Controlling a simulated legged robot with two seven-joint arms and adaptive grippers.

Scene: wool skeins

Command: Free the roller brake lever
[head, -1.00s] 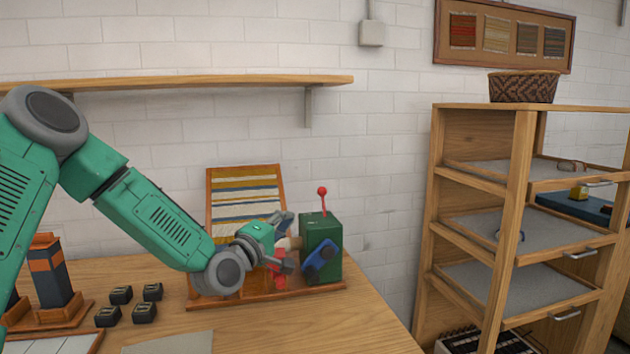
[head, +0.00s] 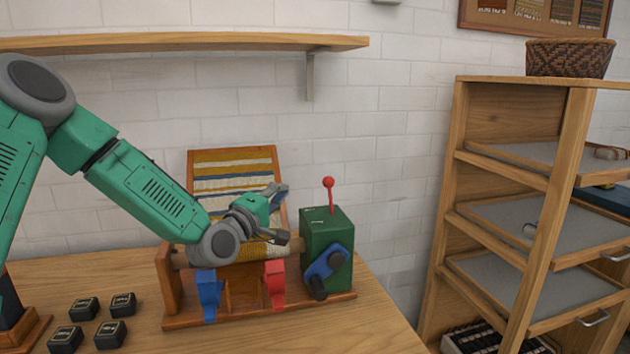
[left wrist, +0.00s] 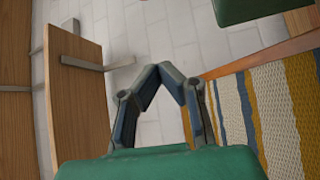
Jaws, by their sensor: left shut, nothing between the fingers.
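A red lever with a ball knob (head: 328,184) stands nearly upright on top of the green box (head: 328,238) at the right end of a wooden roller frame (head: 335,297). A blue crank (head: 328,265) is on the box's front. A red lever-like piece (head: 275,280) and a blue one (head: 209,292) stand at the frame's front; no label tells which is the brake lever. My left gripper (head: 279,193) is shut and empty above the roller, left of the green box. Its fingertips meet in the left wrist view (left wrist: 161,74). My right gripper is not in view.
A striped weaving (head: 233,180) leans behind the roller. Several small black blocks (head: 110,333) lie at the left. A wall shelf (head: 180,42) runs above. A wooden rack (head: 560,180) stands at the right. Clear table lies in front of the frame.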

